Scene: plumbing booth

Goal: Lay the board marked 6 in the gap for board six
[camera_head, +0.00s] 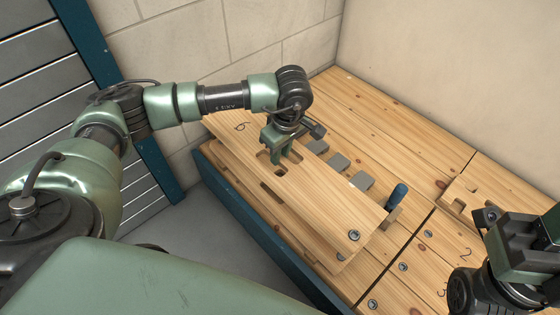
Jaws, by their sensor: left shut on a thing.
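The board marked 6 (315,205) is a long pale wooden plank, with its 6 near the far left end and a bolt near its close end. My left gripper (277,160) is shut on it at a cutout near its middle. The board appears to be above the wooden deck (372,118), its far left end sticking out past the deck's left edge. The gap for board six cannot be made out; the board may cover it. My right gripper (518,245) is at the lower right over the deck; its fingers cannot be clearly made out.
Several grey pads (339,162) lie in a row right of the board. A tool with a blue handle (396,196) stands near its close end. Boards marked 2 (452,240) and 3 lie at the lower right. Walls close off the back.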

